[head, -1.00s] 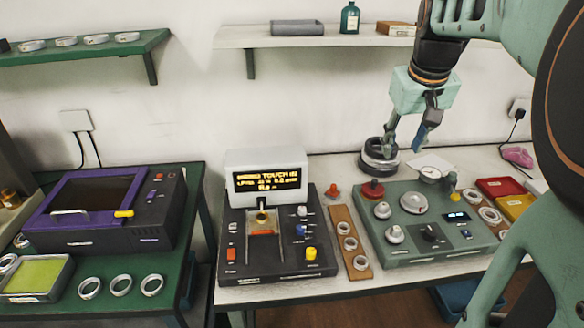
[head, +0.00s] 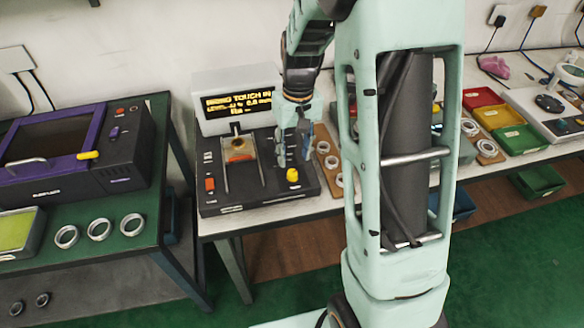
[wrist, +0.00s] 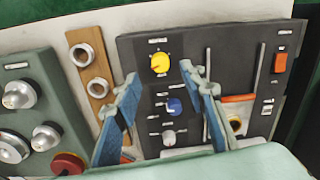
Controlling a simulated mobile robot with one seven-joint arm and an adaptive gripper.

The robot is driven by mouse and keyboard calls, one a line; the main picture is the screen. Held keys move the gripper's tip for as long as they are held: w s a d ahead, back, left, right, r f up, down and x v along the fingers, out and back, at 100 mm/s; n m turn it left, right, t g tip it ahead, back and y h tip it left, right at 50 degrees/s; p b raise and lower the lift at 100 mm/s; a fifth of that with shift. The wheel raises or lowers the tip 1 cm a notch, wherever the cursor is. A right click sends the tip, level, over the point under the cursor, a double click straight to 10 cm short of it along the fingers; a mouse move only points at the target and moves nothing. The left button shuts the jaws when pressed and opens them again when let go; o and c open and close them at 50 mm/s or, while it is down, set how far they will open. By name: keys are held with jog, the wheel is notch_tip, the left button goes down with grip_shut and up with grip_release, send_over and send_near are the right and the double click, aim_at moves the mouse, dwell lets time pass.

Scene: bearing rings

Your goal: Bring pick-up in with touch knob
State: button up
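The dark instrument (head: 222,206) has a lit amber display (head: 238,103) reading roughly "bring touch in", with smaller lines blurred. In the wrist view its panel carries a yellow knob (wrist: 160,63), a blue knob (wrist: 174,106) and a pale knob (wrist: 168,137) in a column. Their labels are too small to read. My gripper (wrist: 160,73) is open and empty over this column, its blue fingers on either side. In the head view my gripper (head: 294,160) is just behind the yellow knob (head: 293,175) and hides the other two. I cannot tell whether it touches the panel.
A wooden strip with rings (wrist: 92,72) lies beside the instrument, then a green-grey instrument (wrist: 45,92) with a red knob (wrist: 67,163). A purple-framed machine (head: 82,141) stands on the green bench at left. My arm hides the table's middle.

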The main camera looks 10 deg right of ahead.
aim_at(293, 173)
notch_tip(293, 173, down, 7)
jog(key=shift+a+r, duration=0.15)
jog(key=shift+r, duration=0.05)
grip_shut()
dwell(0.3)
